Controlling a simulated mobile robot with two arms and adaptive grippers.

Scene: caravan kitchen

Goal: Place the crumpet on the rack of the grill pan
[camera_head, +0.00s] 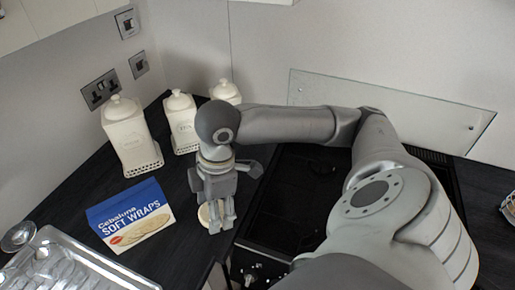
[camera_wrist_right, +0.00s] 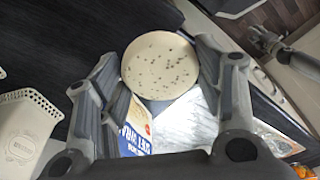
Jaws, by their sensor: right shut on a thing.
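The crumpet (camera_wrist_right: 160,66) is a pale round disc with dark pits on its face. It sits between the fingertips of my right gripper (camera_wrist_right: 162,72) in the right wrist view. In the head view the right gripper (camera_head: 216,214) points down over the dark worktop beside the hob's left edge, with the crumpet (camera_head: 204,215) partly hidden behind its fingers. The gripper is shut on the crumpet. I cannot make out the grill pan or its rack in either view. A grey, gripper-like part, perhaps my left gripper (camera_wrist_right: 265,40), shows small at the wrist view's upper right.
A blue and white soft wraps pack (camera_head: 130,215) lies left of the gripper. White lidded canisters (camera_head: 130,135) stand behind it along the wall. A metal drainer (camera_head: 70,262) is at the lower left. The black hob (camera_head: 285,205) is right of the gripper, partly hidden by my arm.

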